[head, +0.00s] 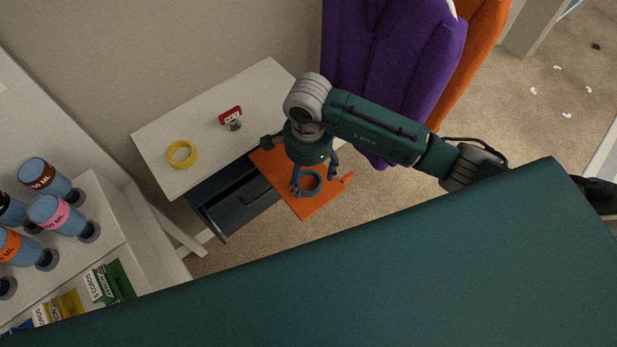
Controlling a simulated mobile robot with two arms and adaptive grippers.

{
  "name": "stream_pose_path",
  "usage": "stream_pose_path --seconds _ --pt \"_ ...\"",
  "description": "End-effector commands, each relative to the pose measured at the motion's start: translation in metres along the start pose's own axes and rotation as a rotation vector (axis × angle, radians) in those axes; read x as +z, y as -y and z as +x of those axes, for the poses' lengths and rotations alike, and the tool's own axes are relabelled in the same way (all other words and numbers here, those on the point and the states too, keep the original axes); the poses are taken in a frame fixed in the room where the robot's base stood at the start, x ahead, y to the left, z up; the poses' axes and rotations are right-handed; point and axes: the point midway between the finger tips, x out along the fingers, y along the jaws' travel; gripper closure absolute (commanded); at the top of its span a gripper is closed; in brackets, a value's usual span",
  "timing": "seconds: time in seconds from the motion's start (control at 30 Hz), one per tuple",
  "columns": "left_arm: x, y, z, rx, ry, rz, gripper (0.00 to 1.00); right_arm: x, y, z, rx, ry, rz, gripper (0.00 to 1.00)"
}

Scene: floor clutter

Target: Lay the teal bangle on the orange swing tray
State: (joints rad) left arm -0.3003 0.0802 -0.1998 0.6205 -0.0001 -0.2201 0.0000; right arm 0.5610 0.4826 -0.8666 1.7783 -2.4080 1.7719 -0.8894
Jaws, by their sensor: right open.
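The orange swing tray (312,208) sticks out beside the white table, over the carpet. The teal bangle (311,191) shows as a ring against the tray's surface, its hole facing up. It appears to lie flat on the tray, though contact underneath is hard to tell. My right gripper (312,181) points down over the tray, open, with its fingertips close about the bangle. The gripper body hides part of the tray and the far side of the bangle. My left gripper is not in view.
A yellow ring (182,155) and a small red-labelled item (232,117) lie on the white table (160,130). A dark open drawer (240,196) sits below it. Purple (400,60) and orange chairs stand behind my arm. Bottles (57,213) and boxes fill the left shelf.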

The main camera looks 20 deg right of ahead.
Motion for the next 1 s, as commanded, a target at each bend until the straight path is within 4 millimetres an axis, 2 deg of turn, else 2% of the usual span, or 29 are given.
stream_pose_path --seconds 0.2,0.43,0.6,1.0 --pt "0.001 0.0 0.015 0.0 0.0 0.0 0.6 0.0 0.002 -0.048 -0.008 -0.001 -0.002 0.28" --pt "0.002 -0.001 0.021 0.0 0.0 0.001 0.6 0.0 0.001 -0.083 -0.002 0.0 0.0 0.28" --pt "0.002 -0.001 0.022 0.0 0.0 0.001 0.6 0.0 0.0 -0.092 0.0 0.0 0.0 0.28" --pt "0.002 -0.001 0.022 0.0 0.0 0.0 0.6 0.0 0.0 -0.093 0.001 0.001 0.001 0.28"
